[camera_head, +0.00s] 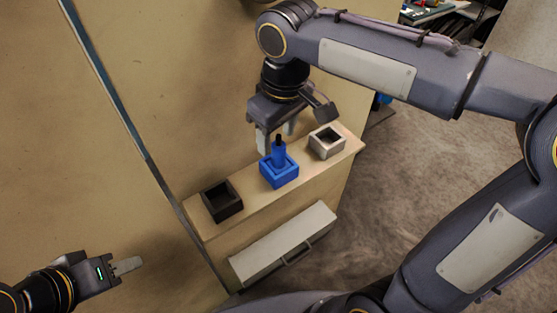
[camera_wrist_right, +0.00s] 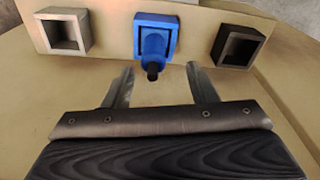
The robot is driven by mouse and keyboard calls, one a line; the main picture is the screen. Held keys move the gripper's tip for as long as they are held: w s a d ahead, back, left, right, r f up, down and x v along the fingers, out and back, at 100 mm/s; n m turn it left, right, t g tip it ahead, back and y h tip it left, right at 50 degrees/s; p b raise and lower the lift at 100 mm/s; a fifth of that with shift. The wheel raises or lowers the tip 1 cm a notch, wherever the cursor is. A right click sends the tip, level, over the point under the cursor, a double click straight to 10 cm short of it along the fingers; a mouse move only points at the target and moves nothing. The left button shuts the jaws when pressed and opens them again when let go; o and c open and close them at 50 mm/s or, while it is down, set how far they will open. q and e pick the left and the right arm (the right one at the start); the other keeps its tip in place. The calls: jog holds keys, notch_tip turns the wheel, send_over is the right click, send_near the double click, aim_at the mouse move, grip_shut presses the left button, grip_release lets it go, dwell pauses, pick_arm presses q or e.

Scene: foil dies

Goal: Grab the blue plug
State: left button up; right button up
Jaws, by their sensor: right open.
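The blue plug (camera_head: 278,154) stands upright in the blue square socket (camera_head: 280,180) on a wooden ledge, with a dark tip on top. In the right wrist view the blue plug (camera_wrist_right: 153,48) shows with its dark tip toward me, in the blue socket (camera_wrist_right: 172,22). My right gripper (camera_head: 275,143) is open and empty, just behind the plug in the head view. In the right wrist view its fingers (camera_wrist_right: 160,78) are spread, with the plug's tip near the gap between them. My left gripper (camera_head: 135,265) is low at the left, away from the ledge; its finger gap cannot be made out.
A black square socket (camera_head: 222,202) stands left of the blue one on the ledge (camera_head: 250,196), and a grey-white one (camera_head: 327,142) stands right. A pale drawer front with a handle (camera_head: 285,245) is below. A panel wall rises behind the ledge.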

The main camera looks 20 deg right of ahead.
aim_at(279, 144)
jog(key=f, duration=0.4)
jog(key=w+f, duration=0.1)
jog(key=f, duration=0.1)
jog(key=shift+d+f, duration=0.1)
jog(key=shift+d, duration=0.1)
jog(key=shift+c, duration=0.4)
jog(key=c, duration=0.9)
jog(key=shift+c, duration=0.7)
jog(key=shift+r, duration=0.2)
